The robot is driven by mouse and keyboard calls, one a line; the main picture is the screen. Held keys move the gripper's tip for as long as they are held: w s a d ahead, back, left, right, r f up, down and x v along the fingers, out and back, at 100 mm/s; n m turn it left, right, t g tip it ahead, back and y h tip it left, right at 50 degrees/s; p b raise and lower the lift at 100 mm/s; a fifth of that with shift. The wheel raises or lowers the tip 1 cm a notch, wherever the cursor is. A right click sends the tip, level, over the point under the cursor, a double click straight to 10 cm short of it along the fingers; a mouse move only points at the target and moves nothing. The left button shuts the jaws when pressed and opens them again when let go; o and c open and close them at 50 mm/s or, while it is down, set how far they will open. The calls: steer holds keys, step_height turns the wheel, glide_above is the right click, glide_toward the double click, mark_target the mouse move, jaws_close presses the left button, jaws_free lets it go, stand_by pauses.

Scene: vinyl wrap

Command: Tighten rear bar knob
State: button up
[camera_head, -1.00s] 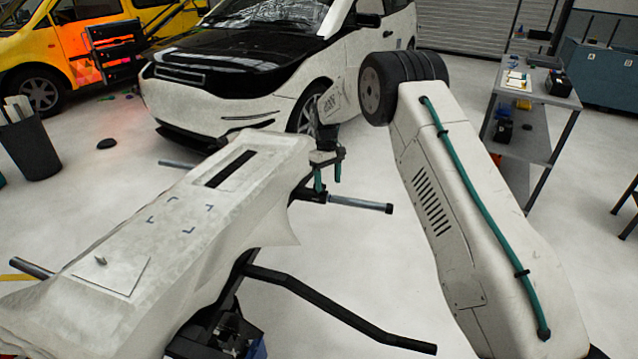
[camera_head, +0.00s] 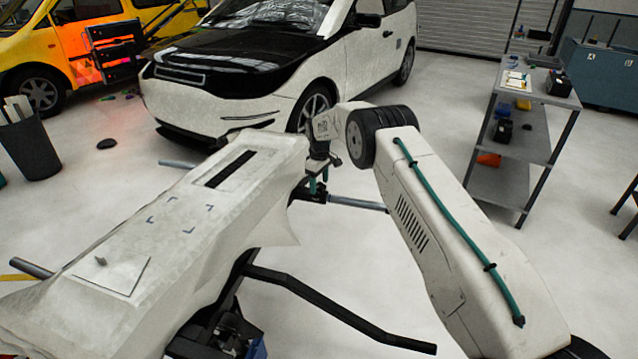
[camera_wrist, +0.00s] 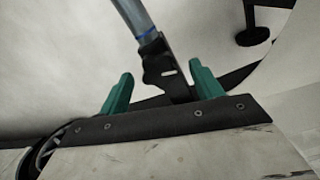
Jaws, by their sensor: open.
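My gripper (camera_head: 318,187) is open, with teal fingers pointing down beside the far right end of the white-covered bumper (camera_head: 130,235). A grey bar (camera_head: 357,203) sticks out to the right just below it, from a black clamp (camera_head: 318,197) partly hidden by the fingers. In the wrist view my gripper (camera_wrist: 160,88) has its fingers spread to either side of the black clamp (camera_wrist: 158,62). The grey bar (camera_wrist: 133,17) rises from this clamp, with a blue ring near its lower end. I cannot clearly make out the knob or whether a finger touches the clamp.
A bent black bar (camera_head: 340,312) juts out at the front right of the stand. A white car (camera_head: 250,80) stands behind, and a grey shelf cart (camera_head: 515,150) at the right. A round black part (camera_wrist: 252,36) shows in the wrist view. Floor between bumper and cart is open.

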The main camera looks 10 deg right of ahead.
steer(key=shift+f, duration=0.2)
steer(key=shift+c, duration=0.4)
steer(key=c, duration=0.9)
